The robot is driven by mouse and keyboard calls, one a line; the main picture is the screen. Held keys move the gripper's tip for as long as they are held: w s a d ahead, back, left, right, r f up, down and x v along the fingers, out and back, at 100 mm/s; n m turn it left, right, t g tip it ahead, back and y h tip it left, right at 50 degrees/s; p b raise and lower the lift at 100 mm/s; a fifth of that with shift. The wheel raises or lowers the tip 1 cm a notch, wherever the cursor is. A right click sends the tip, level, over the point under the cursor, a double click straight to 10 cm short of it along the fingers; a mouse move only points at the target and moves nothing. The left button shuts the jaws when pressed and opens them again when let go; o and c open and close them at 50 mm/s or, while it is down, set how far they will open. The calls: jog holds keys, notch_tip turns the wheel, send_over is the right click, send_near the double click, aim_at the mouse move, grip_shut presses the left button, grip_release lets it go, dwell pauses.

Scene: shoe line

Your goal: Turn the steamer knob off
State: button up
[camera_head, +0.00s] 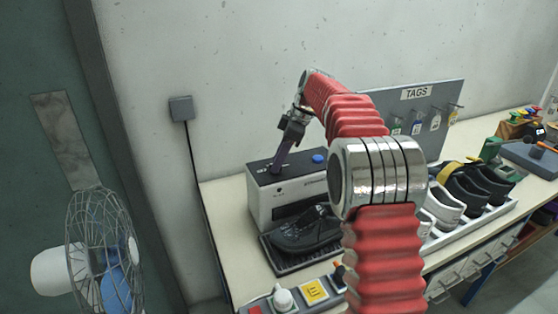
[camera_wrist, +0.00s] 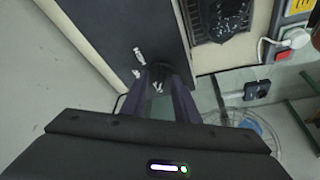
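The steamer (camera_head: 285,203) is a pale box with a dark top panel, standing at the left end of the bench. Its dark top also shows in the wrist view (camera_wrist: 110,35), with small white marks around a black knob (camera_wrist: 159,72). My gripper (camera_head: 273,170) points down at the left part of this top. In the wrist view its two dark purple fingers (camera_wrist: 160,80) stand on either side of the knob, with a gap between them. The fingers partly hide the knob. I cannot tell whether they press on it. A blue button (camera_head: 318,158) sits at the panel's right.
A black shoe (camera_head: 306,232) lies on a dark tray in front of the steamer. A fan (camera_head: 103,258) stands left. A shoe rack (camera_head: 487,223) and tag board (camera_head: 425,110) are right.

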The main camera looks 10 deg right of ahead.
jog(key=v, duration=1.3)
jog(key=shift+d+r, duration=0.2)
jog(key=shift+r, duration=0.1)
jog(key=shift+s, duration=0.1)
